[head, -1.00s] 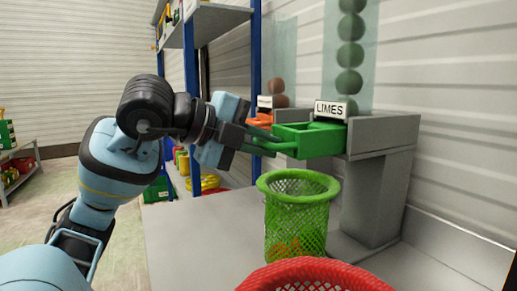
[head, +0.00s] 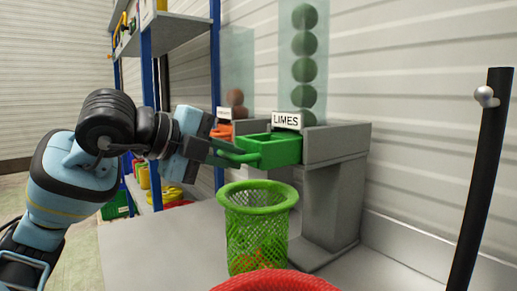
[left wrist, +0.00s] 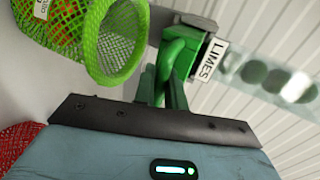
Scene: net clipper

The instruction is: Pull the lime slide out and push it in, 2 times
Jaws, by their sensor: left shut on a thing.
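The lime slide (head: 272,150) is a green tray with a loop handle. It sticks out of the grey dispenser (head: 340,142) under the LIMES sign (head: 287,120). Dark green limes (head: 303,70) are stacked in the clear tube above. My left gripper (head: 226,153) is shut on the slide's handle, coming from the left. In the left wrist view the slide (left wrist: 182,65) shows beyond the gripper (left wrist: 155,95), with the handle between the fingers. The inside of the tray is mostly hidden. My right gripper is not in view.
A green mesh basket (head: 258,198) holding orange things stands on the grey counter (head: 150,245) below the slide. A red basket (head: 275,282) is in front. An orange slide (head: 221,131) sits behind. A black pole (head: 482,180) stands at right.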

